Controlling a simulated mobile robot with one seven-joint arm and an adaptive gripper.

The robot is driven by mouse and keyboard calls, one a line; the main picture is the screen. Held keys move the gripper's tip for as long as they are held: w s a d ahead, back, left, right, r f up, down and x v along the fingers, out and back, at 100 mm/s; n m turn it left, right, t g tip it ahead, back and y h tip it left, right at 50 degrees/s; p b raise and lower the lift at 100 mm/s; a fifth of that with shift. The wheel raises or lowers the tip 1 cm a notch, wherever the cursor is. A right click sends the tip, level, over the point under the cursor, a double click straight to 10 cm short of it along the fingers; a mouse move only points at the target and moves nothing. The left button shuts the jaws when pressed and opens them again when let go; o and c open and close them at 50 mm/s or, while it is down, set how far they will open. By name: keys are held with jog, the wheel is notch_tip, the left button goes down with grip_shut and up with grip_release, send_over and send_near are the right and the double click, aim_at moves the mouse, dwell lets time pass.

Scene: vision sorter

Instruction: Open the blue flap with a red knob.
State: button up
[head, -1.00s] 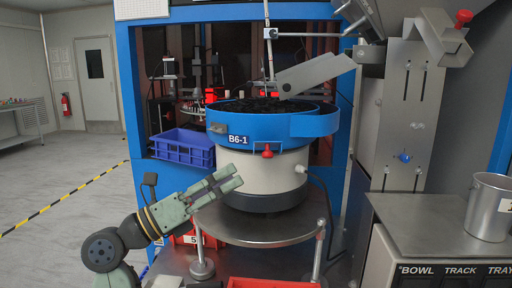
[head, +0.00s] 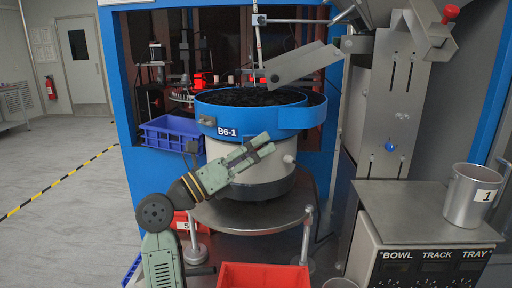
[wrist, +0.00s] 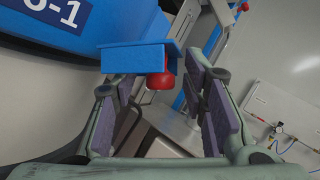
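The blue flap (wrist: 138,58) juts from the bowl rim in the wrist view, with its red knob (wrist: 160,82) under its edge. The knob appears between the two spread fingers of my gripper (wrist: 165,105), and I see no finger touching it. In the head view my gripper (head: 264,145) is raised in front of the blue bowl (head: 262,119) marked B6-1. There the gripper hides the flap and its knob. The flap looks closed against the bowl, though its hinge is hard to see.
A steel round table (head: 250,219) carries the feeder below my gripper. A blue crate (head: 171,135) is at left, and a red bin (head: 262,274) is in front. A metal chute (head: 304,64) hangs over the bowl. A metal pail (head: 470,196) stands on the right cabinet.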

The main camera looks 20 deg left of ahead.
jog(key=shift+c, duration=0.3)
grip_shut()
